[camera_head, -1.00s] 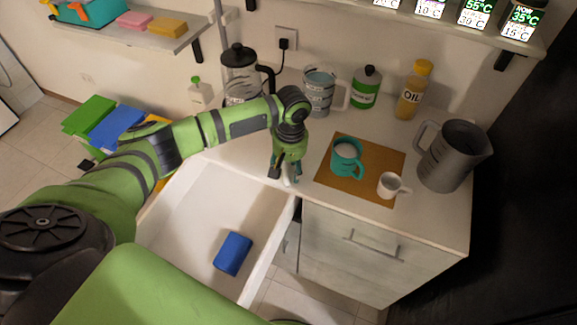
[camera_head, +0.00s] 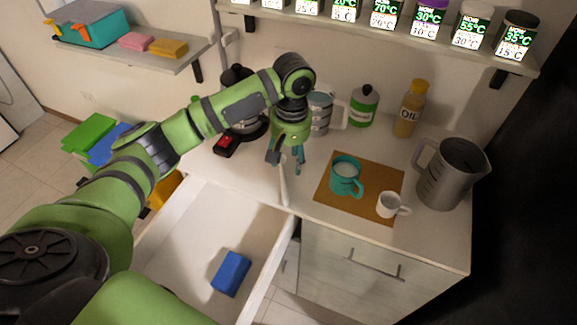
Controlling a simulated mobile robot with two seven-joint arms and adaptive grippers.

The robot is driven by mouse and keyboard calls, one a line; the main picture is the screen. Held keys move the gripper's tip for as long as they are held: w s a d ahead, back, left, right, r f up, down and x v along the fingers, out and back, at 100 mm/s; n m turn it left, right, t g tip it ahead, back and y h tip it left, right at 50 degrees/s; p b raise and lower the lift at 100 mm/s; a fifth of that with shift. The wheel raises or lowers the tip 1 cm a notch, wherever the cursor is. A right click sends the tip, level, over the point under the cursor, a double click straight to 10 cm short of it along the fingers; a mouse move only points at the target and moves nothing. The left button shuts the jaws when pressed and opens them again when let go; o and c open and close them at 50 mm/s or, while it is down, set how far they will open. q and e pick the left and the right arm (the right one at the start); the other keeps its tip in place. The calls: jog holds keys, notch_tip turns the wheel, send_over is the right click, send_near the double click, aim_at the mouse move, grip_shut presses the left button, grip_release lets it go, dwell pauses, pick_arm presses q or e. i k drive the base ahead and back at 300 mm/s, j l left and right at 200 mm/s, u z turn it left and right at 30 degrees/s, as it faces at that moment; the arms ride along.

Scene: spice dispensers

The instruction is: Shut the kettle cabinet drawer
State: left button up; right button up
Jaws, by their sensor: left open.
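The drawer (camera_head: 205,225) below the kettle side of the counter is pulled out, at the lower left of the head view. A blue block (camera_head: 231,273) lies inside it. Its left part and front are hidden behind my left arm. The kettle with a black lid (camera_head: 236,75) stands on the counter behind my arm, mostly covered. My left gripper (camera_head: 286,162) is open, fingers pointing down, above the counter beyond the drawer's right rear corner. A thin white upright thing (camera_head: 284,187) shows just below it; I cannot tell whether they touch. My right gripper is not in view.
A brown mat (camera_head: 331,200) with a teal mug (camera_head: 346,178) and a white cup (camera_head: 389,204) lies right of the gripper. A grey jug (camera_head: 448,174), green bottle (camera_head: 363,108) and oil bottle (camera_head: 411,110) stand nearby. The drawer (camera_head: 345,265) at right is shut.

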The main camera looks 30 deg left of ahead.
aim_at(183, 248)
jog(key=k+l, duration=0.2)
jog(key=l, duration=0.2)
jog(key=k+l, duration=0.45)
jog(key=l, duration=0.3)
